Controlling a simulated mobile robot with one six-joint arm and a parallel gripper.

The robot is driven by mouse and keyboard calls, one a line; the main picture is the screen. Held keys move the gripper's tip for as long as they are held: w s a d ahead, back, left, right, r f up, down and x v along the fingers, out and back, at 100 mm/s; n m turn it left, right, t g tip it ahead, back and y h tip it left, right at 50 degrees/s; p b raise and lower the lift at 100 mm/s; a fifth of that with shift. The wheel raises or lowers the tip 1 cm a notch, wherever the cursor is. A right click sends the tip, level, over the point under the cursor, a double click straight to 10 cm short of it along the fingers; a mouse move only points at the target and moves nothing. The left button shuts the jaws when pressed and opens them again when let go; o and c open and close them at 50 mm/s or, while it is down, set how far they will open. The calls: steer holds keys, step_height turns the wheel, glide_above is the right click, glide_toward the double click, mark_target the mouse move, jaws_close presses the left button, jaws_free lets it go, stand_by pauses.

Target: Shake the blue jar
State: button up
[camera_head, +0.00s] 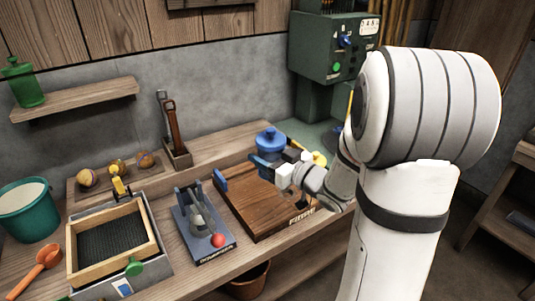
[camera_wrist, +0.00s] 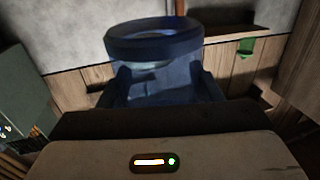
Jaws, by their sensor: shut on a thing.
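The fingers hide the jar's lower part in the head view. Whether the jar touches the bench cannot be told.
A wooden board (camera_head: 255,200) lies under my wrist. A clamp tool with a red knob (camera_head: 218,240), a framed sieve (camera_head: 110,245) and a teal bucket (camera_head: 28,212) stand left. A green machine (camera_head: 330,50) stands behind; a green jar (camera_head: 22,84) sits on a shelf.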

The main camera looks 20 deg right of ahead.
mark_target(275, 132)
step_height(275, 132, up, 8)
steer(key=p, duration=0.5)
steer(key=shift+f+p, duration=0.25)
steer(key=shift+p, duration=0.05)
step_height(275, 132, down, 8)
steer(key=b, duration=0.7)
steer(key=shift+r, duration=0.3)
